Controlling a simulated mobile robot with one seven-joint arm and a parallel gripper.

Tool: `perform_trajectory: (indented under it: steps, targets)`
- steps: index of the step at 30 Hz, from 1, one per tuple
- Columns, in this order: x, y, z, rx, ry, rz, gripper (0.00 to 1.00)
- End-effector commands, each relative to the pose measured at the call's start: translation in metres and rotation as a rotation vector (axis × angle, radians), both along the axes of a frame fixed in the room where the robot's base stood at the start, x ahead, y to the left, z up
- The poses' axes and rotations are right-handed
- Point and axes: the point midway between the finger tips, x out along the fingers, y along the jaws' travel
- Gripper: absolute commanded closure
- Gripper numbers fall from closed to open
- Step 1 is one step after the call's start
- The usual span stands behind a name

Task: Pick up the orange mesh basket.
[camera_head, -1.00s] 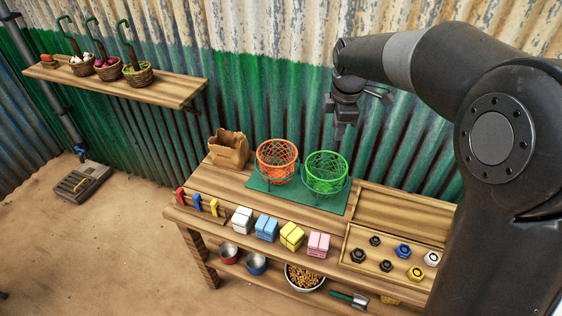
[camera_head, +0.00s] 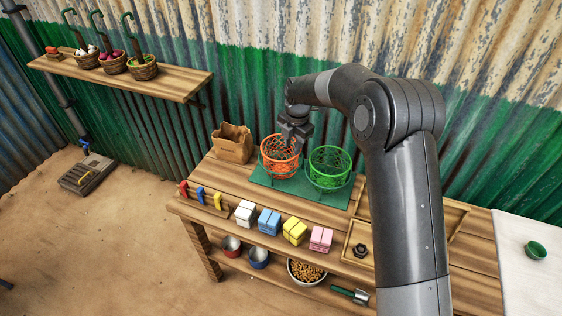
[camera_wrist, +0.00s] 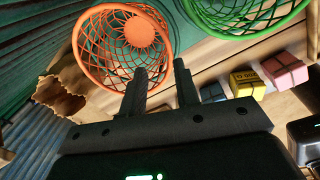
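The orange mesh basket (camera_head: 281,167) stands on a green mat (camera_head: 262,183) on the wooden table, left of a green mesh basket (camera_head: 329,182). My gripper (camera_head: 292,140) is over the orange basket's right side in the head view and covers part of its rim. In the wrist view the orange basket (camera_wrist: 92,50) fills the upper left and looks empty inside. My gripper's two fingers (camera_wrist: 160,88) are apart with nothing visible between them. One fingertip overlaps the orange rim in the picture; I cannot tell whether it touches.
A brown paper bag (camera_head: 232,143) stands left of the orange basket. White, blue, yellow and pink blocks (camera_head: 294,231) line the table's front. A tray with a dark nut (camera_head: 360,251) is at the right, partly hidden by my arm. A corrugated wall stands behind.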

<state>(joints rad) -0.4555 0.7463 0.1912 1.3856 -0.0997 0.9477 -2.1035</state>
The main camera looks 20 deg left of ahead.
Motion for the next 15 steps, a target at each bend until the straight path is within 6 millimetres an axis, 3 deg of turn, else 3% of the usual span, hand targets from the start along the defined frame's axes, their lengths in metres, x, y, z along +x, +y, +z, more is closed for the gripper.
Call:
perform_trajectory:
  steps: [8, 15]
  targets:
    - [0.001, -0.002, -0.026, -0.001, 0.001, -0.001, 0.71]
    - [0.002, -0.004, -0.061, -0.001, 0.001, -0.001, 0.71]
